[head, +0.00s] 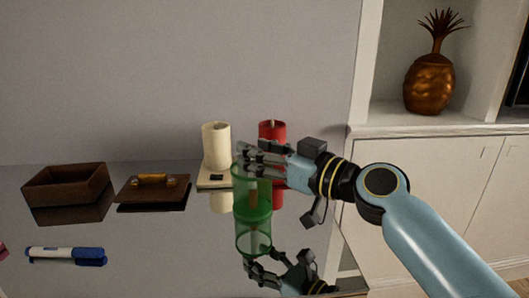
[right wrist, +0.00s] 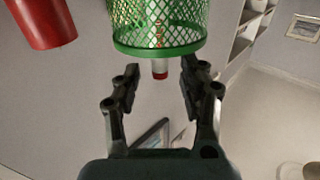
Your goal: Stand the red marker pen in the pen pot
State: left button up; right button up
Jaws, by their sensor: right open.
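The pen pot (head: 242,182) is a green mesh cup standing on the glossy table, with its reflection below it. The red marker pen (right wrist: 160,69) is in the pot; its white and red end sticks out past the rim in the right wrist view, where the pot (right wrist: 157,47) looks upside down. In the head view an orange-brown strip shows through the mesh. My right gripper (head: 250,156) comes in from the right at the pot's top. It is open, with its fingers (right wrist: 160,76) apart on either side of the marker's end. My left gripper is out of view.
A cream candle (head: 216,145) and a red candle (head: 272,129) stand just behind the pot. A wooden box (head: 65,188), a dark board (head: 152,192) and a blue-and-white marker (head: 66,256) lie to the left. The table between marker and pot is clear.

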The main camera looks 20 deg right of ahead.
jog(key=v, duration=1.2)
dwell(0.6)
